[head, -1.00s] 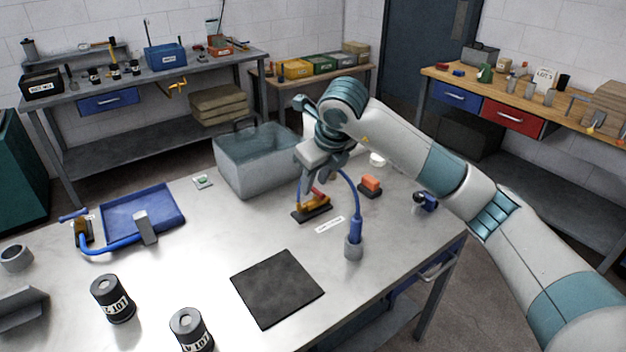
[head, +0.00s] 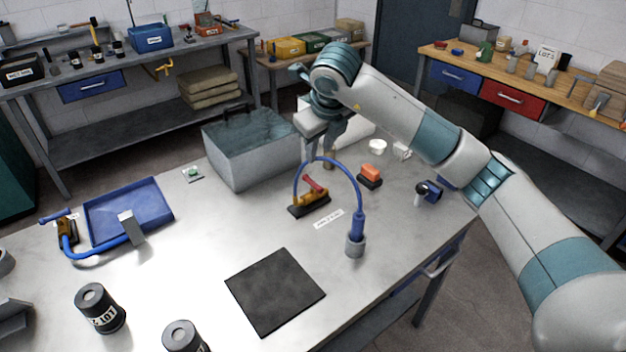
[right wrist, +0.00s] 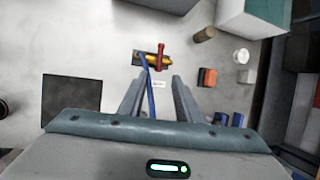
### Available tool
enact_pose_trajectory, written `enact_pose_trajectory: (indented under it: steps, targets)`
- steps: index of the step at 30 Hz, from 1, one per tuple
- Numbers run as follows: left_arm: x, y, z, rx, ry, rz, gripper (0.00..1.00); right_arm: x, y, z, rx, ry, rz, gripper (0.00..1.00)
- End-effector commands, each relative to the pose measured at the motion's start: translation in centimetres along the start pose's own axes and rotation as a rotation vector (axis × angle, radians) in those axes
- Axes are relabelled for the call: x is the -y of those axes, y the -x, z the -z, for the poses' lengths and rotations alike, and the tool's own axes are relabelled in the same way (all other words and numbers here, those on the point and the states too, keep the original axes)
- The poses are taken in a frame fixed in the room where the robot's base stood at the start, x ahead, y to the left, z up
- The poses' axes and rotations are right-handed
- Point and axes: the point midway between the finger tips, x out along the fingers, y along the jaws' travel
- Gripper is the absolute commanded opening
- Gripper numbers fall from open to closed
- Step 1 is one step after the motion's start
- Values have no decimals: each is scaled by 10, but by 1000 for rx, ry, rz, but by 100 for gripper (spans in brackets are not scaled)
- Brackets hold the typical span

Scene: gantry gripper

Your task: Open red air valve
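The red air valve is a red lever (head: 316,184) on a brass body (head: 309,199) with a dark base, standing on the metal table. A blue hose (head: 340,165) arches from it to a blue fitting in a grey socket (head: 355,245). In the right wrist view the red lever (right wrist: 160,55) lies beyond the fingertips, with the hose running between the fingers. My right gripper (right wrist: 153,82) is open and empty, its fingers apart. In the head view it hangs above and behind the valve, its fingertips partly hidden. My left gripper is not in view.
A grey lidded bin (head: 250,150) stands behind the valve. An orange block (head: 371,176) and a blue-black part (head: 428,192) lie to its right. A black mat (head: 274,290), blue tray (head: 128,212) and dark canisters (head: 100,308) occupy the front and left.

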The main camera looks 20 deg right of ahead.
Motion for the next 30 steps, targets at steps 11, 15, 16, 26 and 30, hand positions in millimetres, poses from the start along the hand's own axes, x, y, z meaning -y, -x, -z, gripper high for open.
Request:
enact_pose_trajectory:
  steps: [11,15,16,26,30]
  targets:
    - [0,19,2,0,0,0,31,0,-40,0,-4,-1,-2,31]
    - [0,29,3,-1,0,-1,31,0,-64,0,-5,-1,-2,31]
    - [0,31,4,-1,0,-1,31,0,-70,0,-5,-1,-2,31]
    - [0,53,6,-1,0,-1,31,0,-129,0,-5,-2,-1,31]
    - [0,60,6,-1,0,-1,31,0,-150,0,-3,-1,-1,31]
